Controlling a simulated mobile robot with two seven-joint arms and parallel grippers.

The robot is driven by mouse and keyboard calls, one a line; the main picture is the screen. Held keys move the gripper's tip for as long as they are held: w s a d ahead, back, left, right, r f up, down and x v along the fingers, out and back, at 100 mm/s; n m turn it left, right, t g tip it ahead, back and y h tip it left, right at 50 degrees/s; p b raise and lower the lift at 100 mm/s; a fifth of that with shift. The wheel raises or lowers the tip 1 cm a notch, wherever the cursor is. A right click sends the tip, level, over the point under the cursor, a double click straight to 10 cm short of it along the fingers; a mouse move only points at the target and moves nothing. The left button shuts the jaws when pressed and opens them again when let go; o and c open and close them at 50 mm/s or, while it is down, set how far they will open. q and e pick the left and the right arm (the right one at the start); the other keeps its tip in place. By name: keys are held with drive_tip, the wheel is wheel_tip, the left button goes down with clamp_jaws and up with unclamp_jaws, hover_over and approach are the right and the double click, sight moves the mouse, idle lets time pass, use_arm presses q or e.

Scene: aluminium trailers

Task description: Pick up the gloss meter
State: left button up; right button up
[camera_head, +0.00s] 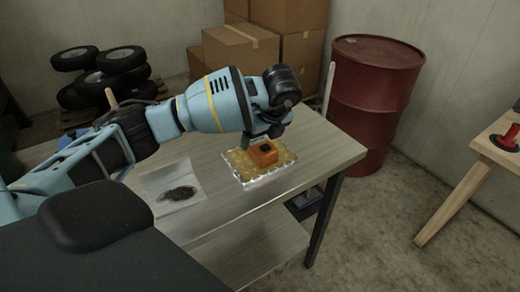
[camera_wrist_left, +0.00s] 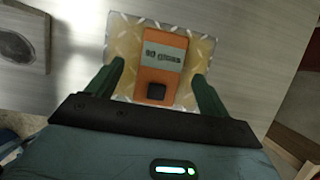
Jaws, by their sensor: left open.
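The gloss meter is most likely the orange box-shaped device (camera_head: 263,153) with a dark square on it, lying on a yellowish patterned pad (camera_head: 239,171) on the table. My right gripper does not show.
The grey wood-look table (camera_head: 330,148) has free room around the pad. A clear sheet or bag with dark material (camera_head: 174,187) lies to the left. A red drum (camera_head: 372,100), cardboard boxes (camera_head: 240,52) and tyres (camera_head: 98,75) stand behind. A wooden bench (camera_head: 470,185) is at right.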

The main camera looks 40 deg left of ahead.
sight(260, 143)
use_arm(q)
drive_tip(key=x, duration=0.3)
drive_tip(key=shift+f, duration=0.35)
drive_tip(key=shift+w+a+f, duration=0.1)
drive_tip(key=shift+f, duration=0.2)
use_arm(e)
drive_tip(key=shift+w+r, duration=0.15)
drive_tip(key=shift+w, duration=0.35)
use_arm(q)
drive_tip(key=c, duration=1.3)
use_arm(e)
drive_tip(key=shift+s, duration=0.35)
use_arm(q)
drive_tip(key=shift+r, duration=0.1)
drive_tip(key=shift+r, duration=0.1)
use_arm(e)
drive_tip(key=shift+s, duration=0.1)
